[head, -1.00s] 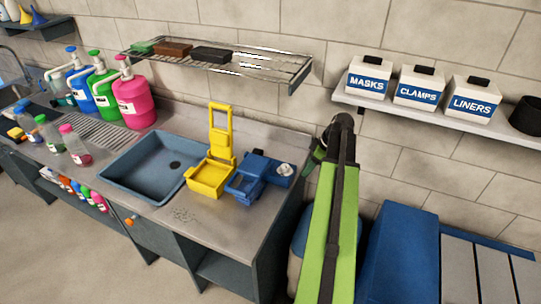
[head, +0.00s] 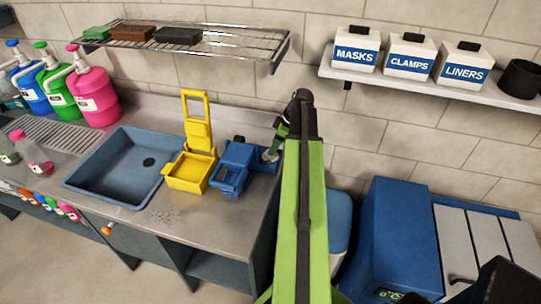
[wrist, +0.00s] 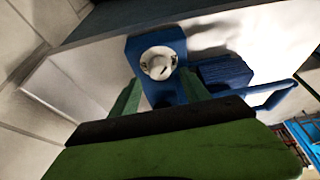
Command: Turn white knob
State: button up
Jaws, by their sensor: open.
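The white knob (wrist: 158,63) is a round dial with small dark marks on a blue plate (wrist: 133,47), part of the blue device at the counter's right end. In the wrist view it stands just beyond my gripper (wrist: 161,92), between the two green fingertips as seen from there. The fingers are apart and hold nothing. I cannot tell whether they touch the knob. In the head view my gripper (head: 272,148) hangs at the right end of the blue device (head: 235,164), largely covering the knob.
A yellow device (head: 190,172) with a raised lid stands left of the blue one, next to a blue sink (head: 105,180). A wire shelf (head: 245,42) hangs above. A wall shelf (head: 510,103) holds labelled boxes at right. A blue cabinet (head: 400,240) stands below it.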

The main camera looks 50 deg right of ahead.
jog(key=b+x, duration=0.2)
jog(key=x, duration=0.1)
jog(key=shift+f, duration=0.25)
jog(key=shift+r, duration=0.1)
jog(key=shift+s, duration=0.1)
grip_shut()
jog(key=shift+a, duration=0.25)
jog(key=shift+d, duration=0.1)
